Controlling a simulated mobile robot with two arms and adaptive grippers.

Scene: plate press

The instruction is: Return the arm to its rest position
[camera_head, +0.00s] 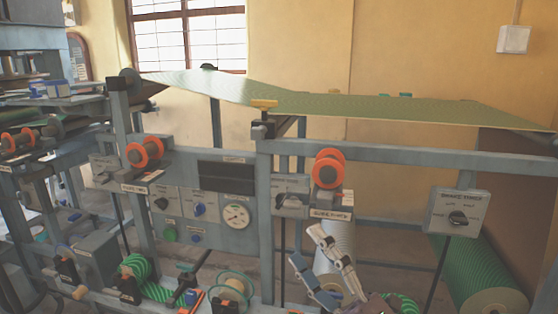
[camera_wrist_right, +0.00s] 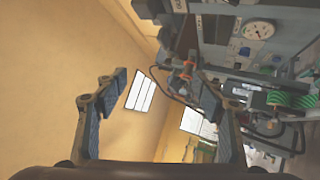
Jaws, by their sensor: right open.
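My right gripper (camera_head: 306,248) is in the lower middle of the head view, in front of the machine frame. Its two pale and dark fingers point up and to the left. In the right wrist view my right gripper (camera_wrist_right: 162,78) is open, with its fingers wide apart and nothing between them. No object touches the fingers in either view. My left gripper does not show.
The machine has a dial panel (camera_head: 207,207), an orange-flanged spool (camera_head: 328,170), a grey box with a black knob (camera_head: 458,213) and a green sheet (camera_head: 400,107) across its top. A green roll (camera_head: 487,280) lies at the right. The wall (camera_wrist_right: 60,60) fills the wrist view's left.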

